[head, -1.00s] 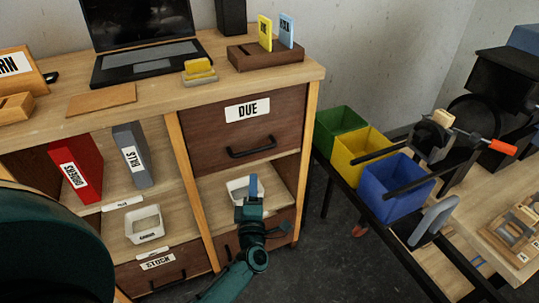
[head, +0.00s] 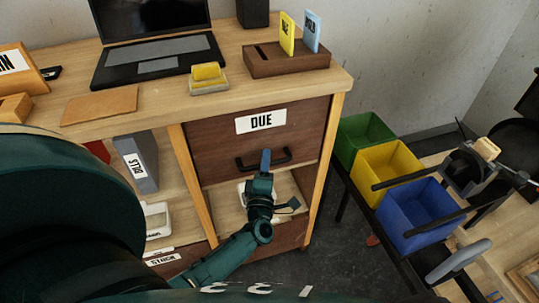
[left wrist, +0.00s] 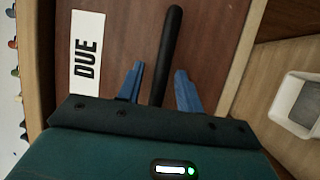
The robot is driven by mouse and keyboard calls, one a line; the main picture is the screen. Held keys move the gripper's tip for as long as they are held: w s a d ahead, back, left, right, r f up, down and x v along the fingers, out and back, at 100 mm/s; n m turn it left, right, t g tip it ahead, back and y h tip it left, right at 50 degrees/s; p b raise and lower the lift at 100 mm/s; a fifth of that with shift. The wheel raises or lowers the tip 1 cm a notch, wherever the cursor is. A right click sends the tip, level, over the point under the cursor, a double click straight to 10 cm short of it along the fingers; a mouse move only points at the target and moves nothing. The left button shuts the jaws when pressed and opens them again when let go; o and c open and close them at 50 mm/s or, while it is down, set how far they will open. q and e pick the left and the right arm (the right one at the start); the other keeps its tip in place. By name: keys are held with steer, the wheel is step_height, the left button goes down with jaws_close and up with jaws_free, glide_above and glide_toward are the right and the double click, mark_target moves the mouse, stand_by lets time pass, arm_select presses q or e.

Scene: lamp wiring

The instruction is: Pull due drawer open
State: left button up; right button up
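The due drawer (head: 222,150) is a dark brown front with a white DUE label (head: 261,121) and a black bar handle (head: 284,157). It looks closed in the desk's right bay. My left gripper (head: 266,160) is in front of the handle. In the left wrist view, its two blue fingers (left wrist: 158,88) are apart, with the black handle (left wrist: 172,45) running between them. They do not visibly press on it. The DUE label (left wrist: 87,55) also shows there, left of the fingers. My right gripper is not in view.
Below the drawer is an open shelf with a white bin (left wrist: 303,104). A laptop (head: 157,62), a yellow-topped block (head: 208,78) and a card holder (head: 287,60) stand on the desktop. Green, yellow and blue bins (head: 419,215) stand to the right.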

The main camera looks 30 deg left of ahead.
arm_select(q)
steer(key=shift+s, duration=0.15)
steer(key=shift+c, duration=0.4)
jaws_close()
